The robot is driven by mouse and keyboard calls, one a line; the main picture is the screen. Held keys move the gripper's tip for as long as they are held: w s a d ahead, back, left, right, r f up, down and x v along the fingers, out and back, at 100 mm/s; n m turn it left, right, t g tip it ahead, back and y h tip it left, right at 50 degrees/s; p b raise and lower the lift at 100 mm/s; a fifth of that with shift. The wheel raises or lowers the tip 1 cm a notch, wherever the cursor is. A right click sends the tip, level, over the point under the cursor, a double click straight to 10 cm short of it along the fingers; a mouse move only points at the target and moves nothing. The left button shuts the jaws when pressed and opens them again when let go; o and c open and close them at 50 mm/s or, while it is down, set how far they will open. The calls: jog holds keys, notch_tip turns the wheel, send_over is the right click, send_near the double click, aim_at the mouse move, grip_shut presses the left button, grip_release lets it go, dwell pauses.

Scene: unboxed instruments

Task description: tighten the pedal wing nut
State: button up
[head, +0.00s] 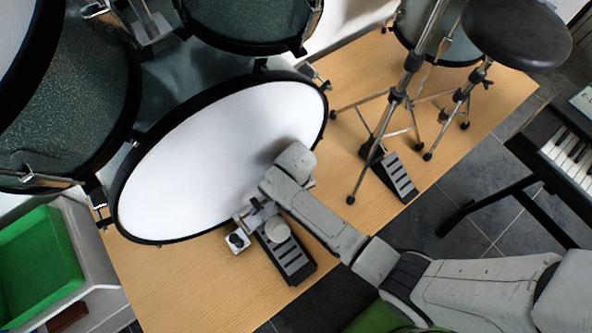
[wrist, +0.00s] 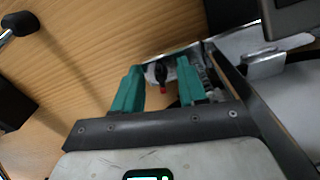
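The bass drum pedal (head: 294,264), with a dark ribbed footboard, stands on the wooden floor at the front of the bass drum. My arm passes over the pedal's drum end in the head view, and my gripper cannot be made out clearly there. In the wrist view my gripper (wrist: 158,88) has its two teal fingers apart. A small dark piece with a red tip (wrist: 161,77) shows in the gap between them, near the fingertips. It may be the wing nut, but it is too small to be sure. I see no clear contact with either finger.
The bass drum (head: 200,160) stands close behind the pedal. A second pedal (head: 400,178) and tripod stand legs are to the right. A green-lined white bin (head: 40,255) is at the left, a keyboard (head: 575,150) at the far right. The front wooden floor (head: 185,285) is clear.

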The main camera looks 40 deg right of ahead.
notch_tip(320, 180, up, 11)
dwell(0.7)
jog(key=shift+f, duration=0.1)
jog(key=shift+c, duration=0.5)
